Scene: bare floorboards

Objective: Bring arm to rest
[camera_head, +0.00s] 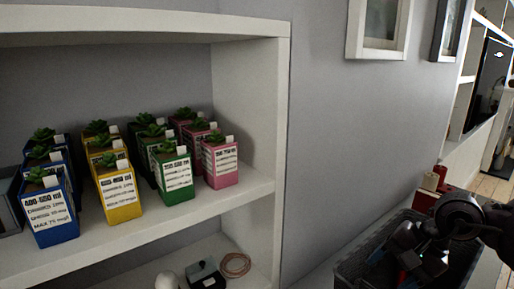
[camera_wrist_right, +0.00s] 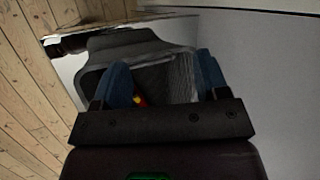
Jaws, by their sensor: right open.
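My right arm reaches in at the lower right of the head view, over a grey mesh basket (camera_head: 352,268). In the right wrist view my right gripper (camera_wrist_right: 163,80) has its two blue fingertips spread apart, with nothing held between them. The basket (camera_wrist_right: 140,45) lies beyond the fingers there, with a small red and yellow item (camera_wrist_right: 139,100) showing inside it. My left gripper is not in view.
A white shelf (camera_head: 150,228) on the left holds rows of blue (camera_head: 50,222), yellow (camera_head: 120,200), green (camera_head: 176,185) and pink (camera_head: 220,168) plant boxes. A dark box (camera_head: 205,276) and a coiled ring (camera_head: 236,264) lie below. Red items (camera_head: 431,181) stand behind the basket.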

